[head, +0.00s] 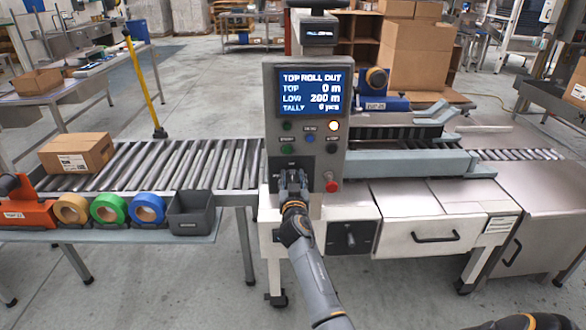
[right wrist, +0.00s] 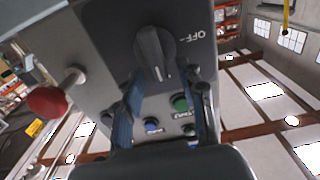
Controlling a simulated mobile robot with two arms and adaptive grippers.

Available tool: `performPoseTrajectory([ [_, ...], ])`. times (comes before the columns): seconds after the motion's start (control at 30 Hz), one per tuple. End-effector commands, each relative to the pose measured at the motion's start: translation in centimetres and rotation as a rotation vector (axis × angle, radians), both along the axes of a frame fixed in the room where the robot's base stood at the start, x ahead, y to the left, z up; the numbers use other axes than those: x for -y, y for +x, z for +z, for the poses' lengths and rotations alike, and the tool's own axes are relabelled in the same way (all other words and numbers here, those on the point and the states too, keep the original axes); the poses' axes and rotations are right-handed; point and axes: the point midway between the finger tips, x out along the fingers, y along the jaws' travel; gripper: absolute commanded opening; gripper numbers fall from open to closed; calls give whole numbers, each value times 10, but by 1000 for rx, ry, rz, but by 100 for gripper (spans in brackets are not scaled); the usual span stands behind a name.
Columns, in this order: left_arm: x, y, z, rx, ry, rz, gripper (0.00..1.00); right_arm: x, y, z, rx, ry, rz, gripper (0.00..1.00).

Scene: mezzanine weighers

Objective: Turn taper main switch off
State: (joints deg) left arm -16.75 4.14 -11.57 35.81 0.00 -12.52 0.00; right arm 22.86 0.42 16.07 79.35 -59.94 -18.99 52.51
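The taper's main switch is a dark rotary knob (right wrist: 153,55) on a dark plate, with an OFF label to its right in the right wrist view. The knob's bar stands roughly upright in that view. In the head view the plate (head: 275,163) sits low on the grey control panel (head: 338,135), and my gripper hides most of the knob. My right gripper (head: 291,178) is in front of the plate. In the right wrist view the right gripper (right wrist: 165,85) is open, its fingers apart on either side of the knob's near end; contact is unclear. My left gripper is not in view.
A red mushroom button (head: 332,186) sits close to the right of my gripper. Green, blue and other buttons (head: 310,139) are above, under a lit screen (head: 310,91). Another black rotary switch (head: 350,238) is lower right. A roller conveyor (head: 200,163) runs left, with tape rolls (head: 110,209) before it.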

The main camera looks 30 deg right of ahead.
Motion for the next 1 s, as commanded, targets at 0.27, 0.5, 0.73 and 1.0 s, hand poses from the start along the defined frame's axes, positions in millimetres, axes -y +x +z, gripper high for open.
performPoseTrajectory([
  [0.27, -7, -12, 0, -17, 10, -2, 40, -1, 0, 0, -1, 0, -1, 40],
  [0.5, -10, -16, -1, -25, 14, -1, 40, -1, 0, 0, -1, -1, -1, 15],
  [0.73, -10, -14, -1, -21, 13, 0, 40, -1, 0, 0, -1, -1, -1, 0],
  [1.0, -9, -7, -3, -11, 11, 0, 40, -2, 1, -1, -24, -39, -1, 0],
])
